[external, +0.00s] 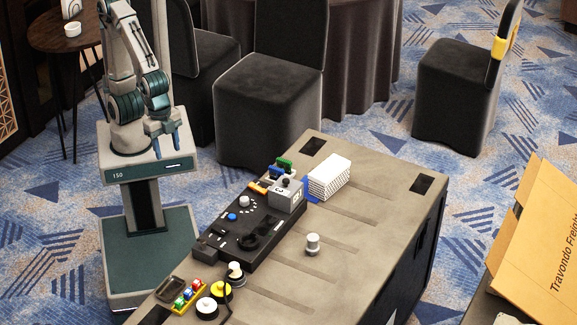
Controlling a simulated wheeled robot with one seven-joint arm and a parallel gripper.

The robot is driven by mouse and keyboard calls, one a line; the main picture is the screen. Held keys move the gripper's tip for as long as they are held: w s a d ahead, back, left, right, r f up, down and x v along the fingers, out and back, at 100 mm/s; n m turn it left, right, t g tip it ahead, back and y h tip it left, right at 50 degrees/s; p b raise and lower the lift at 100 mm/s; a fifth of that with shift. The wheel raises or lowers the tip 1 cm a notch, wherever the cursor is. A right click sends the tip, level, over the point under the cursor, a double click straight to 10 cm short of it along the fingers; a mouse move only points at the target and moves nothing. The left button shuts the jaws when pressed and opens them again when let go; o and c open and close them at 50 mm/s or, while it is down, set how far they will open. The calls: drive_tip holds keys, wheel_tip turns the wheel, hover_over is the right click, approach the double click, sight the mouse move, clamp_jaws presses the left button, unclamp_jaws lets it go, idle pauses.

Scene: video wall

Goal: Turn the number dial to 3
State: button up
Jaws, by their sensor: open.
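A black control panel (268,228) lies along the left side of the crate-like table. It carries a white knob (244,201) with small white marks near it, a blue button (232,217) and a round black dial (249,241). The numbers are too small to read, so I cannot tell which of these is the number dial or where it points. My gripper (168,152) hangs fingers down above my base, left of the table. Its blue-tipped fingers are apart and empty, well clear of the panel.
The table (375,225) also bears a grey box (286,195), a white block (329,178), a lone grey-white knob (312,244), a yellow disc (221,291) and a switch tray (188,295). Its right part is bare. Dark chairs (268,105) stand behind; a cardboard box (540,245) is at right.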

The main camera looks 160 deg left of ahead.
drive_tip(key=w+a+f+n, duration=0.3)
drive_tip(key=a+n, duration=0.1)
drive_tip(key=a, duration=0.7)
drive_tip(key=n+g, duration=0.1)
drive_tip(key=n, duration=0.3)
approach(244, 198)
drive_tip(key=shift+h, duration=0.3)
drive_tip(key=f, duration=0.2)
drive_tip(key=f+p, duration=0.1)
drive_tip(key=f, duration=0.5)
drive_tip(key=shift+w+a+f, duration=0.2)
drive_tip(key=shift+a+f, duration=0.05)
drive_tip(key=c, duration=1)
